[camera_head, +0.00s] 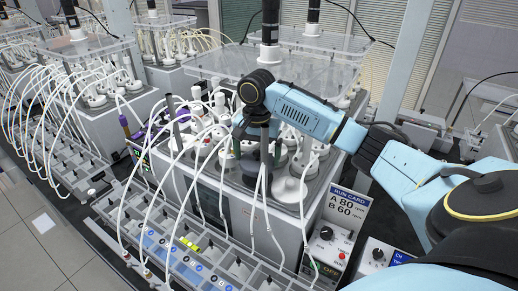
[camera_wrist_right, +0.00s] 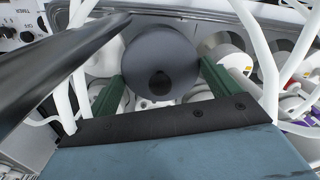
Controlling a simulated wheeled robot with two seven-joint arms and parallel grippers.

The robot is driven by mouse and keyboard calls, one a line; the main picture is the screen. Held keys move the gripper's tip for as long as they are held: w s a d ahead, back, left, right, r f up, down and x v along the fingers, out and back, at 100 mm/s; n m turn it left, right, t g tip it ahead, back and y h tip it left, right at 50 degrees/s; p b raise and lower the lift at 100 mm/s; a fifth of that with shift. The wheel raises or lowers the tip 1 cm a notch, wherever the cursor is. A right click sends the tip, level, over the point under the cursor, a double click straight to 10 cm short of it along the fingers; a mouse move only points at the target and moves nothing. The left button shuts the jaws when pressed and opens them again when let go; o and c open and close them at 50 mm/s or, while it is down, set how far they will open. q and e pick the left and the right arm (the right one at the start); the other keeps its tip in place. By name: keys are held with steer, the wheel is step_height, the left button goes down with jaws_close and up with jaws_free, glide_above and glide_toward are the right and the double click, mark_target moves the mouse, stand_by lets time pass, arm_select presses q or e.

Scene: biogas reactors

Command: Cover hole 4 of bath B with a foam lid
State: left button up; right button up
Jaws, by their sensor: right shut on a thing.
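My right gripper (camera_head: 258,140) reaches from the right over the middle bath (camera_head: 262,222). In the right wrist view its two green fingers (camera_wrist_right: 163,85) are shut on a dark grey round lid (camera_wrist_right: 160,50), with a darker round spot at its lower middle. The lid is above the bath's top, among white-capped bottles and tubes. Hole numbers and the bath's letter cannot be read, and the lid hides the surface beneath it. My left gripper is not in view.
White tubes (camera_head: 303,195) arch close around the gripper. A clear cover (camera_head: 240,62) with black-topped motors stands behind. A run card (camera_head: 343,210) and control boxes (camera_head: 328,243) stand at the right front. A tray of cells (camera_head: 215,262) runs along the front.

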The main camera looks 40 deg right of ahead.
mark_target(258, 160)
steer(key=shift+f, duration=1.85)
steer(key=o, duration=0.7)
step_height(258, 160, up, 13)
steer(key=shift+r, duration=0.2)
steer(key=shift+f, duration=0.15)
step_height(258, 160, down, 13)
steer(key=shift+r, duration=0.5)
